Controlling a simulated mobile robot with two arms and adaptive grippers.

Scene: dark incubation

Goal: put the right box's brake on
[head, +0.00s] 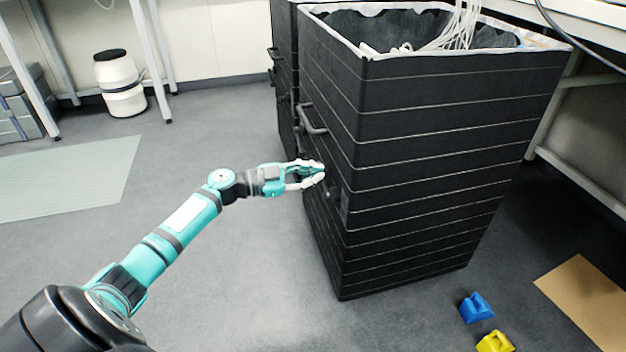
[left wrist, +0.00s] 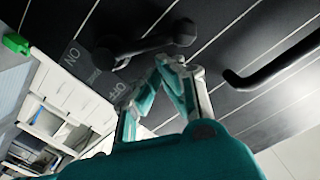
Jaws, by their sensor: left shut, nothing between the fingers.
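The right box (head: 430,150) is a tall black ribbed box with a pale liner at its rim, in the near middle of the head view. Its brake lever (left wrist: 150,44) is a dark bar with a rounded knob, beside a grey plate (left wrist: 98,72) marked ON and OFF in the left wrist view. I cannot tell which mark the lever is set to. My left gripper (head: 320,173) is shut and empty at the box's left side. Its fingertips (left wrist: 175,62) are close to the lever's knob; contact is unclear. My right gripper is not in view.
A bar handle (head: 312,122) sticks out above my left gripper. Another black box (head: 284,55) stands behind. Blue (head: 477,307) and yellow (head: 495,342) blocks lie on the floor at lower right. A white drum (head: 120,82) stands at upper left. Floor left of the box is clear.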

